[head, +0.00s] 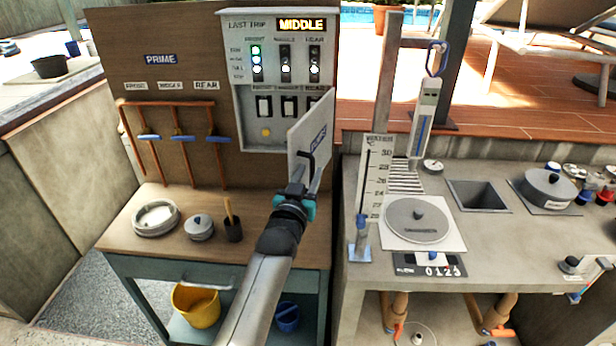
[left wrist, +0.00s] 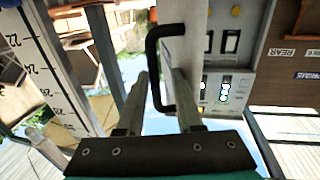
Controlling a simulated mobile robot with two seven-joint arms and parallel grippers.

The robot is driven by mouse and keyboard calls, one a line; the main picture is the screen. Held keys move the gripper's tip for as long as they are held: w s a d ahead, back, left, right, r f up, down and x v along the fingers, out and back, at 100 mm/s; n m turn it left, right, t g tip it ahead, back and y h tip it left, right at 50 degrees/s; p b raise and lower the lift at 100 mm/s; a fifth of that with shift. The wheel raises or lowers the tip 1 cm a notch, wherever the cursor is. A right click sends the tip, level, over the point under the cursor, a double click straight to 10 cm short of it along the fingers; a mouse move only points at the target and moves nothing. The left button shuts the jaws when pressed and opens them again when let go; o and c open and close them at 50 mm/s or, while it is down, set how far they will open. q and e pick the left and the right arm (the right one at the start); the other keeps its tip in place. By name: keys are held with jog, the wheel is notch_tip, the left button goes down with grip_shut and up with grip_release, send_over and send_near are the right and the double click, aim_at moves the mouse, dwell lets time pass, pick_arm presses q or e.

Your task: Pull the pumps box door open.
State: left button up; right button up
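The pumps box (head: 285,50) is a grey panel box on the wooden board. Its white door (head: 299,140), labelled PUMPS, stands swung well out from the box on its right side, and the lower switches inside are exposed. A black handle (head: 313,158) sits on its outer face. My left gripper (head: 308,180) is at the handle. In the left wrist view, the black handle (left wrist: 153,70) lies between the fingers of my left gripper (left wrist: 160,85), which stand apart with a visible gap. The door (left wrist: 191,25) shows there nearly edge-on. My right gripper is not in view.
A wooden bench (head: 120,228) with a round dish (head: 156,218), a small pot (head: 199,228) and a brush cup (head: 233,230) lies left of my arm. A ruler gauge (head: 375,180) stands close right of the door. A grey counter (head: 480,225) extends right.

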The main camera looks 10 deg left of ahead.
pick_arm(q)
jog(key=shift+o, duration=0.5)
jog(key=shift+s+f, duration=0.15)
jog(key=s+a, duration=0.2)
jog(key=s, duration=1.3)
jog(key=shift+p, duration=0.35)
